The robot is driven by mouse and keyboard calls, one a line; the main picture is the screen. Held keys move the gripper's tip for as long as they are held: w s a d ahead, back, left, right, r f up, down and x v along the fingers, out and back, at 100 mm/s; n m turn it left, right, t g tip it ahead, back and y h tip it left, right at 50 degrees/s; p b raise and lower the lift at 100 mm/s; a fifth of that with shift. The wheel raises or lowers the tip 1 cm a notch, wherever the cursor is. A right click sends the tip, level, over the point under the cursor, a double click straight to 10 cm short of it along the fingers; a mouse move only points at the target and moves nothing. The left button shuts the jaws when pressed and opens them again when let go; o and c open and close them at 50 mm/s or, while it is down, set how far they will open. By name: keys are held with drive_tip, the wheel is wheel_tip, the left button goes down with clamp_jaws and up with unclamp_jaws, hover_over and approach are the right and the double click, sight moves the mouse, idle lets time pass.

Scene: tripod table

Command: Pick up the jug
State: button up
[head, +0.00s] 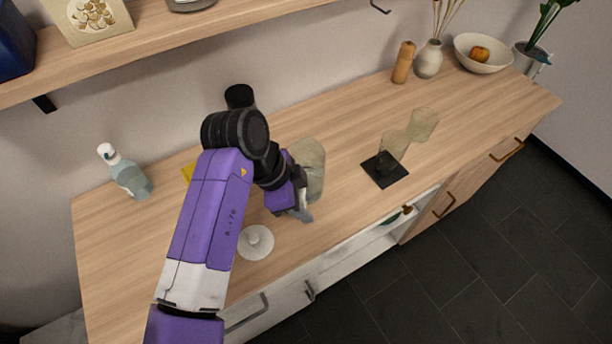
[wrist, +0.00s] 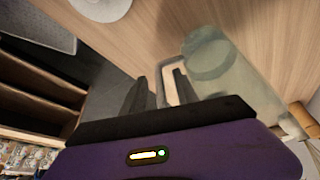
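The jug (head: 312,165) is a pale, see-through vessel standing on the wooden counter, partly hidden behind my gripper in the head view. In the wrist view the jug (wrist: 225,72) lies to the right of the fingers, with its looped handle turned toward them. My gripper (head: 300,208) is low over the counter at the jug's near side. In the wrist view my gripper (wrist: 160,84) has its two dark fingers apart, and part of the handle shows between them. I cannot tell whether the fingers touch the handle.
A white disc with a knob (head: 256,242) lies near the front edge. A soap bottle (head: 126,176) stands left. A wooden mill (head: 403,62), vase (head: 428,60) and fruit bowl (head: 470,58) stand at the back right. A shelf (head: 180,42) hangs above.

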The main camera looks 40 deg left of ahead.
clamp_jaws()
idle(1.4)
